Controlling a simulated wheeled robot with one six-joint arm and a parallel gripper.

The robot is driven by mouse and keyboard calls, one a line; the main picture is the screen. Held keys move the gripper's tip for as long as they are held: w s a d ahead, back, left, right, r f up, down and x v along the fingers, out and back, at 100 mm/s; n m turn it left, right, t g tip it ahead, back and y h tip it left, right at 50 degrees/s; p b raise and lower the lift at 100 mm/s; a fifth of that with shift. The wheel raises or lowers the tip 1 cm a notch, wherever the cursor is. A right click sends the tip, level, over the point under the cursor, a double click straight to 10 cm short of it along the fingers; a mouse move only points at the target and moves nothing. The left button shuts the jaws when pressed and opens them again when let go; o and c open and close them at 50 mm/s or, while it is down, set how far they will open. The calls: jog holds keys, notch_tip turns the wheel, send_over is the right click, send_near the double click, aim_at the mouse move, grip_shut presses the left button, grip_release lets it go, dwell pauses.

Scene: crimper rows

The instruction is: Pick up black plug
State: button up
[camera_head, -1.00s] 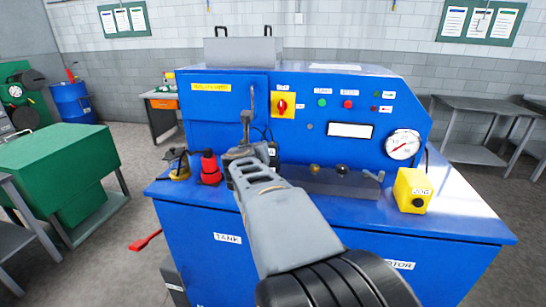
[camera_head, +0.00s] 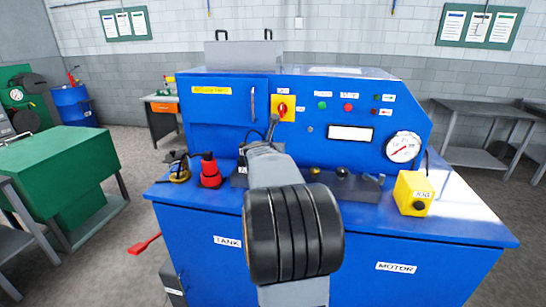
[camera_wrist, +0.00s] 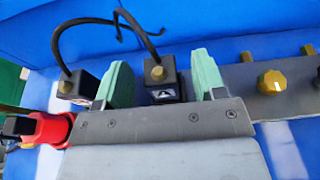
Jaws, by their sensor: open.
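A black plug (camera_wrist: 163,92) with a brass-coloured centre, a white "A" label and a black cable shows in the wrist view. It stands upright at a grey bar on the blue machine. My gripper (camera_wrist: 161,68) is open, its two green fingers on either side of this plug, with visible gaps between. A second black plug (camera_wrist: 78,88) with a cable stands to the left, outside the left finger. The lower part of the plugs is partly hidden by the gripper's body. In the head view my own arm hides the gripper and most of this spot.
Brass knobs (camera_wrist: 271,82) stand on the bar right of the gripper. A red item (camera_head: 210,170) stands left of my arm on the blue machine's ledge. A yellow box (camera_head: 413,193) with a black button sits at the ledge's right. A pressure gauge (camera_head: 403,147) is on the panel.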

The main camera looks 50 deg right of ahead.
jog(key=shift+x, duration=1.55)
jog(key=shift+c, duration=0.4)
jog(key=c, duration=0.9)
jog(key=shift+c, duration=0.3)
jog(key=shift+r, duration=0.15)
